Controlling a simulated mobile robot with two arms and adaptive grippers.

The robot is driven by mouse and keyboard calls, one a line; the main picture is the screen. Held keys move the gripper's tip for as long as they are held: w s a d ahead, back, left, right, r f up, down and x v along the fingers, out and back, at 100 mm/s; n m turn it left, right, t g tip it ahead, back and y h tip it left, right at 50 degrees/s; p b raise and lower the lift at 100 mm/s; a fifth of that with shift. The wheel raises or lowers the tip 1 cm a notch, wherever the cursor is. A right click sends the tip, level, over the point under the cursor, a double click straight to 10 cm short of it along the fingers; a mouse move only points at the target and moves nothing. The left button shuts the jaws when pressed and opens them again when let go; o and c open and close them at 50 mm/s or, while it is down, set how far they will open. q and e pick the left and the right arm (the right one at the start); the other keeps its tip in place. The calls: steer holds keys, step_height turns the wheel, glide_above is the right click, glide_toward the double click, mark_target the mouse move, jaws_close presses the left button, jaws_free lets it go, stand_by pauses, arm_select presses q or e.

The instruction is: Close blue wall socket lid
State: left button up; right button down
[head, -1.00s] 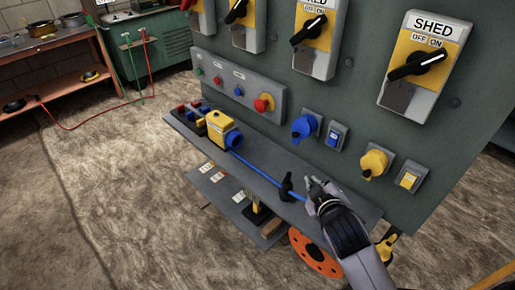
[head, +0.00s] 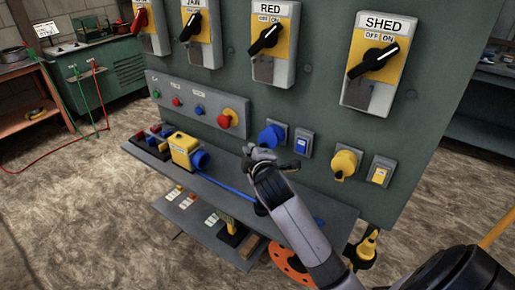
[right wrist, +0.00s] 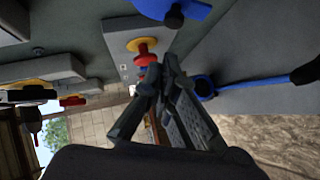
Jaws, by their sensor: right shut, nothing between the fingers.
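The blue wall socket (head: 272,135) sits on the green panel, with a round blue lid at its front. My right gripper (head: 250,152) is just below and left of it in the head view, partly overlapping the panel's lower edge. It looks shut and empty. In the right wrist view, the closed fingers (right wrist: 163,75) point up the picture, and the blue socket lid (right wrist: 170,8) is cut off at the top edge, apart from the fingertips. I cannot tell the lid's exact angle. My left gripper is not in view.
A blue switch (head: 302,142) sits right of the blue socket, and a yellow socket (head: 345,163) further right. The shelf (head: 235,198) below carries a yellow box with a blue socket (head: 186,151) and a blue cable. A red emergency button (head: 226,120) is to the left.

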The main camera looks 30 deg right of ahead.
mark_target(265, 144)
steer(key=d, duration=0.1)
steer(key=d+f, duration=0.1)
steer(key=shift+w+d, duration=0.3)
steer(key=shift+w, duration=0.1)
steer(key=shift+f, duration=0.15)
steer(key=f+n+t+b, duration=0.1)
steer(key=b, duration=0.1)
steer(key=d+f+n+t+h+b, duration=0.1)
steer(key=b, duration=0.1)
steer(key=f+n+b, duration=0.1)
steer(key=b, duration=0.1)
steer(key=shift+w+d+t+h+b, duration=0.3)
steer(key=shift+w+t+h+b, duration=0.05)
steer(key=shift+t+h, duration=0.05)
